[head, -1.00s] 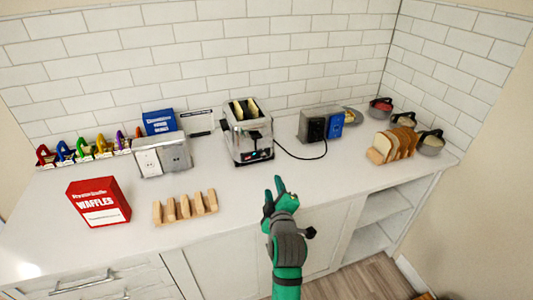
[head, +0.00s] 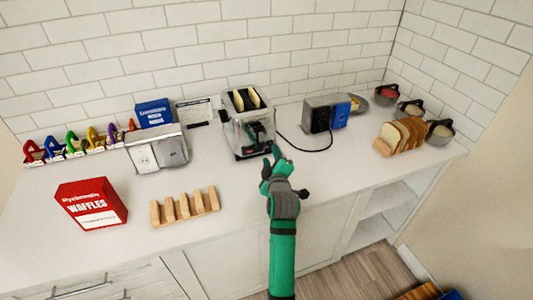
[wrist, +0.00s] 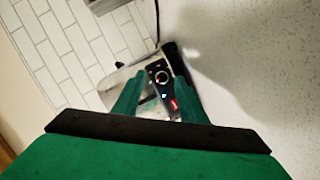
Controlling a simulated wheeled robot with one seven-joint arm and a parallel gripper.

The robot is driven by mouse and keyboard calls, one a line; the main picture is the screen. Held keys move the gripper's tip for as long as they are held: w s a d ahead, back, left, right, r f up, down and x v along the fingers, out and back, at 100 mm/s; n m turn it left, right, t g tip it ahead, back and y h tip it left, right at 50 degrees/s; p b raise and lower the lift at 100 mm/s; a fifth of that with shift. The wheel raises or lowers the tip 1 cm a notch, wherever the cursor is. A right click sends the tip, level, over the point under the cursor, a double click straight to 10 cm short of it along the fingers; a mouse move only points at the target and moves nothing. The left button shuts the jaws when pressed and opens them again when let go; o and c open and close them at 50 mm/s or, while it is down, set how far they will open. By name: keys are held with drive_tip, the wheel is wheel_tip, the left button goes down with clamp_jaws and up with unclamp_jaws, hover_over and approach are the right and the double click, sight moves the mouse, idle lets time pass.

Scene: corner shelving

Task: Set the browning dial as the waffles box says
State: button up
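The red waffles box (head: 88,200) stands at the left front of the counter. Its large word WAFFLES is legible, but the print on its white label is too small to read. The chrome toaster (head: 234,137), with two bread slices in its slots, stands at the back middle. In the wrist view, its dark control panel shows a round browning dial (wrist: 161,77) with a light ring, and a red lit spot below it. My gripper (head: 272,163) is open and empty in front of the toaster. In the wrist view its fingers (wrist: 157,96) flank the panel, apparently short of the dial.
A wooden rack (head: 185,207) lies in front, left of my arm. A grey outlet box (head: 158,152) stands left of the toaster. A black cord (head: 305,148) runs right toward a grey-and-blue unit (head: 317,117). Sliced bread (head: 402,135) and pots stand at right.

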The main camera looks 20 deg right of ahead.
sight(266, 151)
drive_tip(key=shift+w+a+f, duration=0.15)
drive_tip(key=shift+w+f, duration=0.05)
drive_tip(key=shift+w, duration=0.7)
drive_tip(key=shift+w+a+f, duration=0.1)
drive_tip(key=shift+w+f, duration=0.05)
drive_tip(key=shift+w, duration=0.75)
drive_tip(key=shift+a, duration=0.2)
drive_tip(key=c, duration=0.9)
drive_tip(key=shift+s+d+f, duration=0.1)
drive_tip(key=shift+s+d, duration=0.1)
drive_tip(key=shift+d, duration=0.3)
clamp_jaws()
